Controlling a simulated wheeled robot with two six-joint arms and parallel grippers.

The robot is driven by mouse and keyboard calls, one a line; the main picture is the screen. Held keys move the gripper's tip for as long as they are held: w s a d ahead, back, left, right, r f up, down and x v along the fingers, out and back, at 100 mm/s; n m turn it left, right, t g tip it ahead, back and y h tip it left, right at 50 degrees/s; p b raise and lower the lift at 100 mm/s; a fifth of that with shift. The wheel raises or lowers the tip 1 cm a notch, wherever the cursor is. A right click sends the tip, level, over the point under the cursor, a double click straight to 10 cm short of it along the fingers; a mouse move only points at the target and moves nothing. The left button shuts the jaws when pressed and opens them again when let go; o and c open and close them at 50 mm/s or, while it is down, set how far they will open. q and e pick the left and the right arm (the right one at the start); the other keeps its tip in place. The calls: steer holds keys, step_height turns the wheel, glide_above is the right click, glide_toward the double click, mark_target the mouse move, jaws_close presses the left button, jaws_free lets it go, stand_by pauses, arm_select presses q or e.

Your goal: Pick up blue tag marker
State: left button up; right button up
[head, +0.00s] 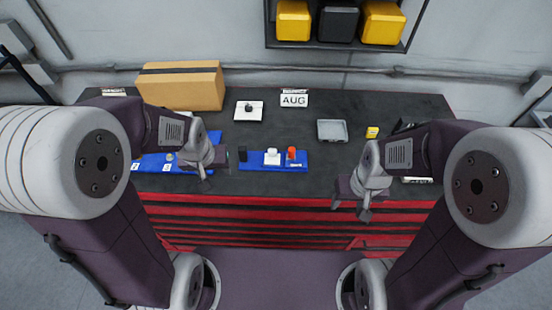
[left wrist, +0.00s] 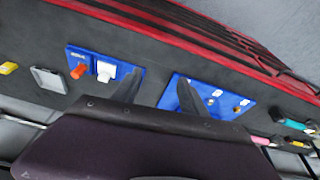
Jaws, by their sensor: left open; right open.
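I cannot single out a blue tag marker with certainty. A second blue mat (head: 150,163) at the left bears small pieces with white labels, partly hidden by my left arm. Both mats show in the left wrist view, the middle one at left (left wrist: 124,72), the other at right (left wrist: 230,112). My left gripper (left wrist: 158,94) is open and empty above the bench between the mats. My right gripper (head: 350,205) is open and empty near the front edge.
A cardboard box (head: 180,88) stands at the back left. A white plate with a dark knob (head: 249,110), an AUG sign (head: 294,98), a grey tray (head: 332,130) and a yellow piece (head: 372,132) lie on the dark bench (head: 420,105). Red drawers (head: 280,222) are in front.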

arm_select(q)
steer(key=w+d+t, duration=0.2)
steer(key=w, duration=0.9)
steer(key=m+g, duration=0.1)
glide_toward(242, 148)
steer(key=f, duration=0.2)
steer(key=x, duration=0.2)
steer(key=shift+d+f, duration=0.2)
steer(key=shift+f, duration=0.05)
steer(key=w+f, duration=0.2)
steer(key=f, duration=0.1)
steer(key=shift+w+a+f, duration=0.15)
steer(key=shift+w+f, duration=0.1)
steer(key=shift+w, duration=0.05)
steer(key=shift+f, duration=0.35)
steer(key=x, duration=0.3)
steer(key=shift+a+f, duration=0.1)
steer(key=shift+f, duration=0.15)
steer(key=shift+w+f, duration=0.25)
steer(key=shift+s+r, duration=0.1)
steer(key=shift+s, duration=0.05)
jaws_close()
